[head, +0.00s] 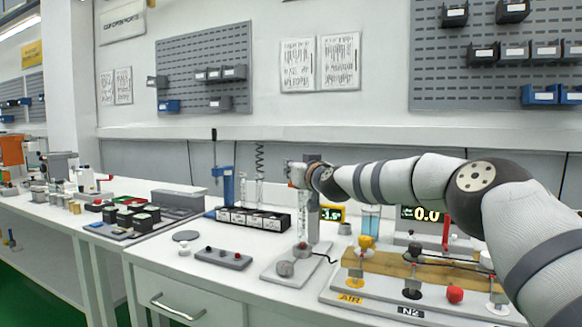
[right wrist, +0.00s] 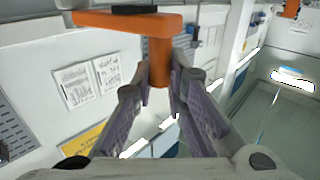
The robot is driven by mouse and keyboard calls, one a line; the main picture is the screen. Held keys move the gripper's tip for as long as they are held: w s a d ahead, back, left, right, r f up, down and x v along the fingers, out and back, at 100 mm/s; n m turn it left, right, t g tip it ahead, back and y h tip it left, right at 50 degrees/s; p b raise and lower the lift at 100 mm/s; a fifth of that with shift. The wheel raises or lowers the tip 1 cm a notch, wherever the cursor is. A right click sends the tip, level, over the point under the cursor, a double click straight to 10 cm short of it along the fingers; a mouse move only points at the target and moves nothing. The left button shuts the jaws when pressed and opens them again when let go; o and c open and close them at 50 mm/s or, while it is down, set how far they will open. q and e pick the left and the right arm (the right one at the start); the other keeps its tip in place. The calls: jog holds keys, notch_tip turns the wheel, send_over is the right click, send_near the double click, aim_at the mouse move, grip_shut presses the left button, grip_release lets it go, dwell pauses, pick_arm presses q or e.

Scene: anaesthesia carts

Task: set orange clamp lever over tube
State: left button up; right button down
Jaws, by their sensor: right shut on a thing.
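The orange clamp lever (right wrist: 125,22) shows in the right wrist view as a flat bar with a thick stem pointing down. My right gripper (right wrist: 162,82) is shut on that stem, one finger on each side. In the head view my right gripper (head: 297,175) is at the upper part of the grey upright stand and hides most of the lever and the stand's top. A clear tube (head: 304,222) stands upright just below the gripper, in front of the stand. Whether the lever lies over the tube is hidden. My left gripper is not in view.
A wooden-topped manifold (head: 405,272) with coloured knobs stands right of the stand, under my right arm. A grey base with knobs (head: 222,257) lies to the left. A black rack (head: 250,219) is behind. The bench front left of the stand has some free room.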

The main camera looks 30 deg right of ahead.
jog(key=shift+s+d, duration=0.55)
jog(key=shift+s, duration=0.25)
jog(key=c, duration=1.6)
grip_release()
jog(key=shift+d, duration=0.15)
jog(key=s, duration=0.4)
jog(key=s+a, duration=0.1)
jog(key=s, duration=0.6)
jog(key=shift+s+a, duration=0.4)
